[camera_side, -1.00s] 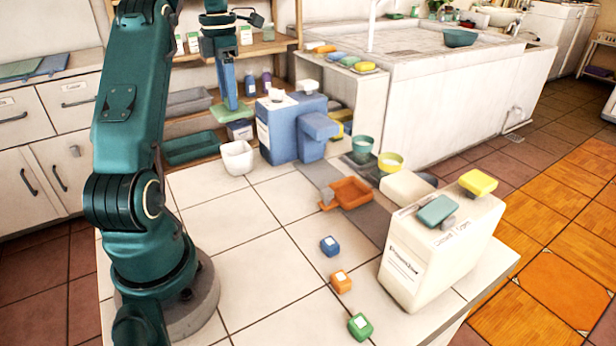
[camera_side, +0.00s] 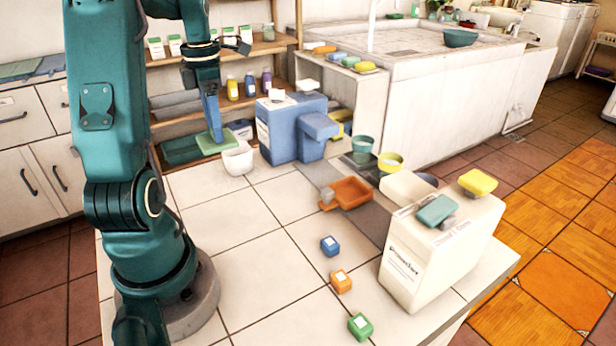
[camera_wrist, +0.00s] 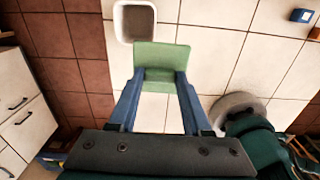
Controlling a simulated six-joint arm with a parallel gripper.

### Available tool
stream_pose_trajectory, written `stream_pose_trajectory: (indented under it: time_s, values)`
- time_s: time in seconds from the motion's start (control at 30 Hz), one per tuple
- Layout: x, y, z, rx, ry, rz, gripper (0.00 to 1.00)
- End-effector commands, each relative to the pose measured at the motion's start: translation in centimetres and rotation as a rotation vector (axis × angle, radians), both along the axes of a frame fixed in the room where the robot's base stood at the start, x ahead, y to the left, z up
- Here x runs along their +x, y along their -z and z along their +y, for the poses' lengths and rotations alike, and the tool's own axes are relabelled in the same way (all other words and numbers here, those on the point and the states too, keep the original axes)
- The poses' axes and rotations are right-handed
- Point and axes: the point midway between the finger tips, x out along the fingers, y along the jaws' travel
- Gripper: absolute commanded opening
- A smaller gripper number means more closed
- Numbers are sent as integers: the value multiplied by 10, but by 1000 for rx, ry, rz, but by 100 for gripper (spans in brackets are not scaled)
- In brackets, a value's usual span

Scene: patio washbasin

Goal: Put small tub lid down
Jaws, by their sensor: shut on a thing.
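My gripper (camera_side: 213,126) is shut on a flat, pale green lid (camera_side: 217,143) and holds it roughly level. In the wrist view the two blue fingers of my gripper (camera_wrist: 160,84) pinch the near part of the lid (camera_wrist: 161,58). A small white tub (camera_side: 238,160) stands open on the tiled counter; in the side view the lid overlaps its upper left rim. In the wrist view the tub (camera_wrist: 134,22) lies beyond the lid, a little left, with its open inside showing. I cannot tell whether lid and tub touch.
A large blue container (camera_side: 285,135) stands right of the tub. An orange tray (camera_side: 350,193), several small coloured blocks and a big cream container (camera_side: 440,255) are farther right. Shelves with bottles (camera_side: 250,85) stand behind. The counter tiles (camera_side: 215,215) before the tub are clear.

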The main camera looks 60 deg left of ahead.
Motion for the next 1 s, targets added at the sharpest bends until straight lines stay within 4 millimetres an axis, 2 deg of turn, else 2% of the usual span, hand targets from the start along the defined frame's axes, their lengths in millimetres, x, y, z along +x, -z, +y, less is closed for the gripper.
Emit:
stream_pose_trajectory:
  time_s: [0.17, 0.27, 0.37, 0.6, 0.8, 1.0]
  values:
    - [-14, 0, -16, -9, -16, 4, 0]
    - [-13, -1, -18, -2, -20, 1, 0]
    - [-2, 5, -23, 1, -18, -1, 0]
    - [45, 37, -47, 0, -14, 1, 0]
    - [77, 58, -63, 2, -19, 0, 0]
    - [88, 68, -68, 2, -24, -1, 0]
